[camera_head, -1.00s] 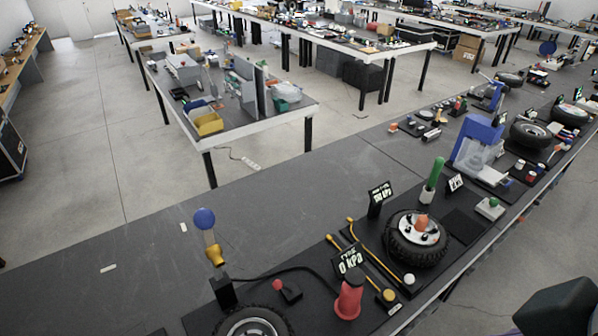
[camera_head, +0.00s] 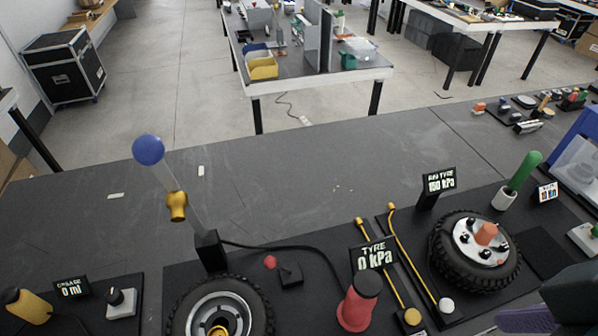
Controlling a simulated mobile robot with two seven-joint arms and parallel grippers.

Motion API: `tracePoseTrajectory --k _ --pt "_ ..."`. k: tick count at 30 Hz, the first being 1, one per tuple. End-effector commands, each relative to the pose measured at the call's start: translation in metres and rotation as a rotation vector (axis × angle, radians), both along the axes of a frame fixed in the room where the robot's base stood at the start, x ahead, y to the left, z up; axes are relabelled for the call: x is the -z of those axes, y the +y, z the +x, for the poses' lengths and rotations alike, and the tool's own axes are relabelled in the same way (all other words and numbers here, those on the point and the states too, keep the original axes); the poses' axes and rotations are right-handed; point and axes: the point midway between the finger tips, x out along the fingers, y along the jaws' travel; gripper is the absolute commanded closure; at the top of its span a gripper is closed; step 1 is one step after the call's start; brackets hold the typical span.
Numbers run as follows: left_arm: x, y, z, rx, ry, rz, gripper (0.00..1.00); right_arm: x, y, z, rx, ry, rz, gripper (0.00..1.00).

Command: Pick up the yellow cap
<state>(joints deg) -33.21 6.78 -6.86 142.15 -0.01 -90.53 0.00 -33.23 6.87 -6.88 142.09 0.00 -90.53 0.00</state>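A small yellow cap-like piece (camera_head: 411,318) sits on a dark block at the near end of a yellow rod, right of a red cone-shaped piece (camera_head: 360,302). A gold-yellow piece (camera_head: 177,206) is on a tilted clear lever with a blue ball on top. A yellow rounded object (camera_head: 27,305) lies at the lower left. I cannot tell for certain which is the cap. A dark, blurred part of my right arm or gripper (camera_head: 575,298) enters at the lower right, apart from these; its fingers cannot be made out. My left gripper is out of view.
A wheel (camera_head: 222,316) lies at the bottom and a tyre with an orange piece (camera_head: 474,252) at the right. Signs reading "0 kPa" (camera_head: 373,258) and "100 kPa" (camera_head: 440,183) stand upright. The bench's far left surface (camera_head: 290,190) is mostly clear.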

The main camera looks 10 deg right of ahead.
Motion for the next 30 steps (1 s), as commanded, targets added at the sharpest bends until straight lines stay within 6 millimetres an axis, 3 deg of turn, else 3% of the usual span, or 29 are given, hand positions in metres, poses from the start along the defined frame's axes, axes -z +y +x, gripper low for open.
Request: tracePoseTrajectory --k 1,3,13,19,23,27,30 --pt "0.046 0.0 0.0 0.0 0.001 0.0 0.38 0.046 0.0 0.0 0.0 0.0 0.0 0.31" --pt "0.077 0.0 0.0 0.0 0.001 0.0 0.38 0.077 0.0 0.0 -0.001 0.0 0.0 0.31" --pt "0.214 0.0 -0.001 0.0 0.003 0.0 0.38 0.214 0.008 0.006 -0.056 -0.007 0.009 0.31" --pt "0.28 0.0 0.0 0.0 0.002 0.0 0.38 0.279 0.035 0.022 -0.24 -0.031 0.026 0.31" --pt "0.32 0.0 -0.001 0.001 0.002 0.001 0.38 0.316 0.08 0.046 -0.593 -0.084 0.03 0.31" --pt "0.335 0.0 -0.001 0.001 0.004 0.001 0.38 0.326 0.13 0.065 -1.128 -0.149 -0.028 0.31" --pt "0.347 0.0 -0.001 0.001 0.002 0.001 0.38 0.34 0.15 0.074 -1.531 -0.176 -0.115 0.31"
